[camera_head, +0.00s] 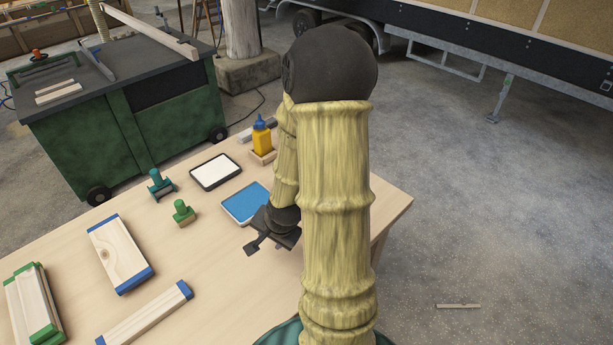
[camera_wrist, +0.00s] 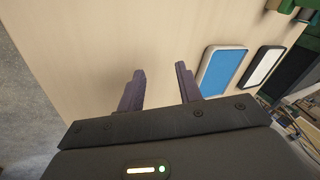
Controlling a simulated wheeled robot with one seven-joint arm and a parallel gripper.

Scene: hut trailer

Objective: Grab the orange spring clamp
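I do not make out an orange spring clamp in either view. My gripper (camera_head: 268,240) is above the light wooden table (camera_head: 225,290), near its right side and close to the blue pad (camera_head: 246,203). In the wrist view my gripper (camera_wrist: 160,72) has its two dark fingers apart, with only bare tabletop between them. The gripper is open and empty. My arm hides part of the table's right end in the head view.
A white pad (camera_head: 215,171), a teal-handled stamp (camera_head: 160,184), a green-handled stamp (camera_head: 183,212) and a yellow bottle (camera_head: 262,137) stand on the table. Wooden boards with blue ends (camera_head: 120,254) lie at left. A green cart (camera_head: 150,120) stands behind, bearing an orange-knobbed tool (camera_head: 38,55).

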